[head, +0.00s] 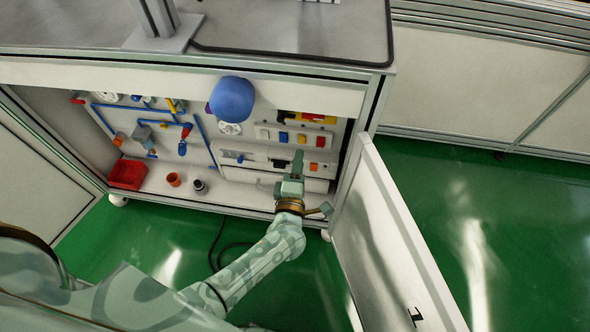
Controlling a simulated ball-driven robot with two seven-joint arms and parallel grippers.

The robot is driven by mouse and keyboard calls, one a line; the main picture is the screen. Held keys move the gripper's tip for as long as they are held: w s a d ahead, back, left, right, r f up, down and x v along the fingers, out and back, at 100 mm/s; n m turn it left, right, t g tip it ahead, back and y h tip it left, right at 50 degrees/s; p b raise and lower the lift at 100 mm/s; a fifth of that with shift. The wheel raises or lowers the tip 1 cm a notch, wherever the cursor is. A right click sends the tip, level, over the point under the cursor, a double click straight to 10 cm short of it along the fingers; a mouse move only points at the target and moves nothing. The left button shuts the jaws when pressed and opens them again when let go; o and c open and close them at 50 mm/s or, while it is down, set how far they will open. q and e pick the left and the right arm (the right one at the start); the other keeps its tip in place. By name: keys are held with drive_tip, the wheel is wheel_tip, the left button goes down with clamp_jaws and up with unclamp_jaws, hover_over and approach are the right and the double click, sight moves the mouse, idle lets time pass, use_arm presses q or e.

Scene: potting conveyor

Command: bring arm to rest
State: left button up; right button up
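My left arm reaches in from the lower left. Its gripper (298,158) points up and away, in front of the lower right part of an open cabinet (225,77). The fingers show as one narrow shape, so I cannot tell whether they are open or shut. No held object shows at the tips. My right gripper is not in view.
An open white door (385,240) stands close to the right of my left arm. Inside the cabinet are a red bin (127,174), an orange cup (174,179) and a dark cup (199,187). A blue round thing (232,99) shows at its top edge. Green floor (510,220) is clear at right.

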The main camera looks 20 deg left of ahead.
use_arm(q)
drive_tip(key=shift+v, duration=1.05)
